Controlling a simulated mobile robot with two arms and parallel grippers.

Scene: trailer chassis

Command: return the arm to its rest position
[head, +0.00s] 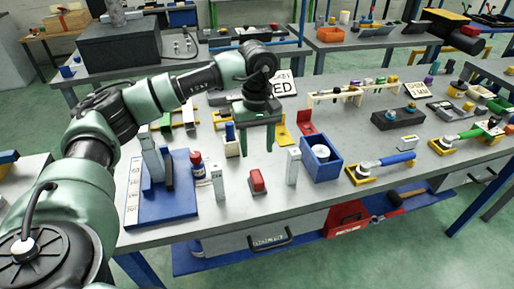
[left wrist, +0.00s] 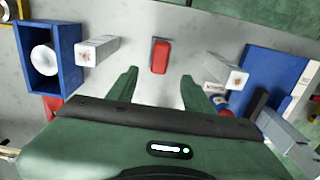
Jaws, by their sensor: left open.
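My left arm reaches in from the left of the head view and stretches over the grey workbench (head: 330,215). My left gripper (head: 257,146) points down above the bench, open and empty. In the left wrist view its two green fingers (left wrist: 159,76) stand apart with nothing between them. A small red block (head: 257,182) lies on the bench in front of the gripper, apart from it; the wrist view shows it (left wrist: 160,57) beyond the fingertips. My right gripper is not in view.
White posts stand left (head: 217,180) and right (head: 293,167) of the red block. A blue box (head: 321,170) holds a white round thing. A blue plate (head: 160,208) with upright parts is at left. Tools with blue (head: 396,158) and green handles lie at right.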

